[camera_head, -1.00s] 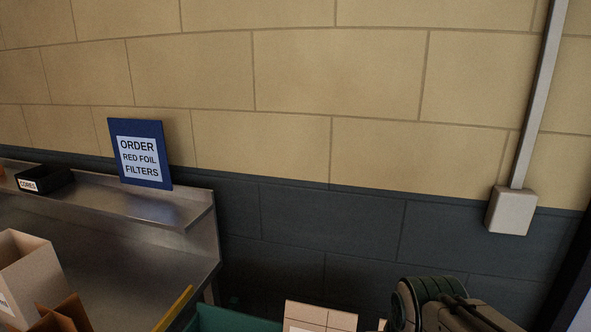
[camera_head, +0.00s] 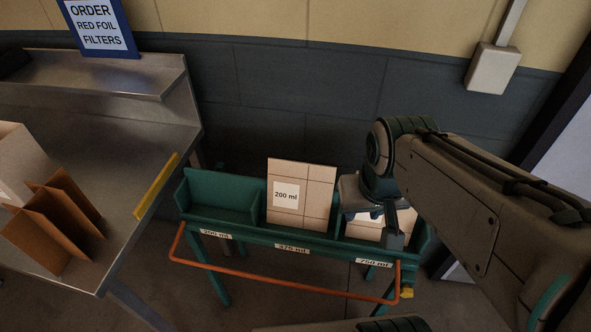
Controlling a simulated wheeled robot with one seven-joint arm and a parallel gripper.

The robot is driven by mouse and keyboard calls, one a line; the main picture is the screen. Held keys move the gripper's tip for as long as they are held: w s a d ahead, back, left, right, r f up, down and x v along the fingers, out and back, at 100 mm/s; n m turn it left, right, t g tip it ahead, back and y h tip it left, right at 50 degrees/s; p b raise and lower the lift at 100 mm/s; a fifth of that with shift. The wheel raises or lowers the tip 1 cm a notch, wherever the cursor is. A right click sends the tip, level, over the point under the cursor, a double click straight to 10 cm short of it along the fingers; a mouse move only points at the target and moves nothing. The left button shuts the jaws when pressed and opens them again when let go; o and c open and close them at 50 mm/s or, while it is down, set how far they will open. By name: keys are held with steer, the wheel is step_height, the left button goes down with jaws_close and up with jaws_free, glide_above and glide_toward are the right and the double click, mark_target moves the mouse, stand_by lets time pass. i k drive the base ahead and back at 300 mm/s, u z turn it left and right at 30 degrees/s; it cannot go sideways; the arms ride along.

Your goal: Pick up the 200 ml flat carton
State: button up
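The 200 ml flat carton (camera_head: 318,192) is a tan flat panel with crease lines and a white "200 ml" label. It stands upright, leaning slightly, in the middle compartment of a green rack (camera_head: 225,222), above the shelf tag that seems to read 375 ml. My gripper (camera_head: 392,238) is to the right of it, in front of the right compartment, apart from the 200 ml carton in the picture. Its fingers are small and dark, so I cannot tell whether they are open. Another flat carton (camera_head: 407,218) in the right compartment is partly hidden behind my gripper; its label is covered.
The rack's left compartment, tagged 200 ml, looks empty. An orange rail (camera_head: 285,284) runs along the rack's front. A wall stands behind.

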mark_target(300, 195)
steer(key=u, duration=1.3)
steer(key=i, duration=0.4)
steer(key=z, duration=1.25)
